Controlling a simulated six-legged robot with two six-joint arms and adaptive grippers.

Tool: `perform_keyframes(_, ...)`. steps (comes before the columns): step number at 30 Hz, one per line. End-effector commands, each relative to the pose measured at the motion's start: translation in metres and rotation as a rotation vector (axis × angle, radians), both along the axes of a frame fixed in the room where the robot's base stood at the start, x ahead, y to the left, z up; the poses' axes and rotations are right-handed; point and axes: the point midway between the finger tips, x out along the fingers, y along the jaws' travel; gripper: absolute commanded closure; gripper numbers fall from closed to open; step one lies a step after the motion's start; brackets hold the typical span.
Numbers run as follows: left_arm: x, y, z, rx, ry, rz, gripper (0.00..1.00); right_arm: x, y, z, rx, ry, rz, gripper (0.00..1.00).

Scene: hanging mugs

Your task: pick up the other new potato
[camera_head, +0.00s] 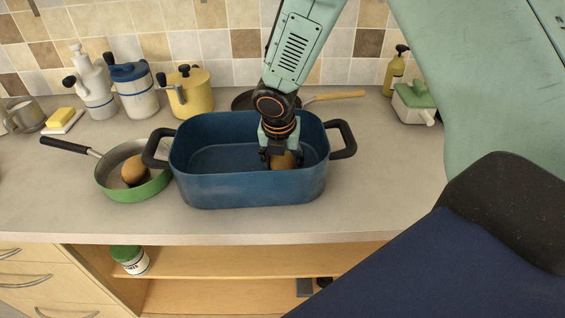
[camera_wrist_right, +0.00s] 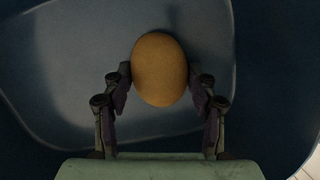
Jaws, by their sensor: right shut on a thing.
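One brown new potato (camera_head: 283,160) is inside the blue roasting pan, at its right end. My right gripper (camera_head: 281,155) reaches down into the pan and is shut on this potato. In the right wrist view the potato (camera_wrist_right: 159,69) sits between the two fingertips (camera_wrist_right: 158,80), with the pan's floor behind it. Another brown potato (camera_head: 135,170) lies in the green frying pan (camera_head: 140,192) at the left. My left gripper is not in view.
The blue pan (camera_head: 250,190) has a black handle at each end. Behind it lie a dark pan (camera_head: 243,100) with a wooden handle (camera_head: 335,97), a yellow pot (camera_head: 188,95) and white jars (camera_head: 137,100). A green-lidded dish (camera_head: 415,103) stands at the right. The counter right of the blue pan is clear.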

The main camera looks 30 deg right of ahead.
Motion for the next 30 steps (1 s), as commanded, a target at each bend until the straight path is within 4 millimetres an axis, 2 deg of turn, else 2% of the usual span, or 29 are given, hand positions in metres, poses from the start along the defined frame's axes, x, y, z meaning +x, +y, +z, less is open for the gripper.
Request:
perform_keyframes(1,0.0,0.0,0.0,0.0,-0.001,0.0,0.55,0.0,0.0,-0.001,0.001,0.0,0.0,0.65)
perform_keyframes(6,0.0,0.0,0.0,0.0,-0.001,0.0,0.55,0.0,0.0,-0.002,0.002,0.001,0.0,0.79)
perform_keyframes(14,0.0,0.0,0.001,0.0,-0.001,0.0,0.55,-0.001,0.0,0.002,0.001,0.001,0.0,0.79)
perform_keyframes(17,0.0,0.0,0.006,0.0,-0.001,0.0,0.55,0.0,0.0,0.015,0.001,-0.001,0.0,0.79)
perform_keyframes(24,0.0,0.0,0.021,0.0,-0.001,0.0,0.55,0.001,0.0,0.064,0.001,-0.004,-0.001,0.79)
perform_keyframes(30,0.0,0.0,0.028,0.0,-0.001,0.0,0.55,0.0,0.0,0.091,0.0,-0.002,-0.001,0.79)
